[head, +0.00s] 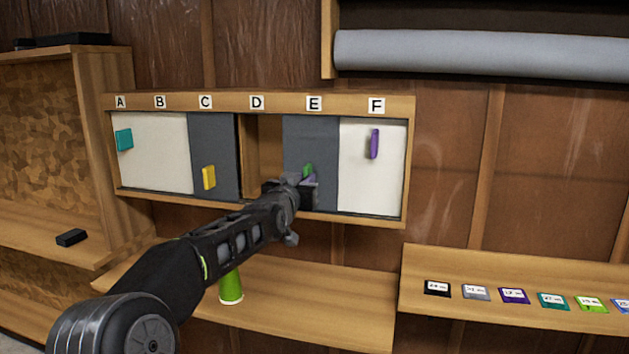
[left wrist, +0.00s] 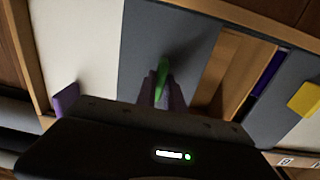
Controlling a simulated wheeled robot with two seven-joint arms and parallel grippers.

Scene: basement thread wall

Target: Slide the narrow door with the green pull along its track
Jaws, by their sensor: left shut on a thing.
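The narrow grey door (head: 313,140) with the green pull (head: 308,169) stands under label E in the wall cabinet. It also shows in the left wrist view (left wrist: 150,35), where the green pull (left wrist: 162,78) sits between the fingers. My left gripper (head: 306,181) is shut on the green pull, and its body hides the lower part of the door. Under label D is an open gap (head: 264,150) that shows the wooden inside. My right gripper is in neither view.
Left of the gap is a grey door with a yellow pull (head: 208,177), then a white door with a teal pull (head: 124,139). A white door with a purple pull (head: 374,143) is at right. A green cone (head: 231,287) stands on the shelf below.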

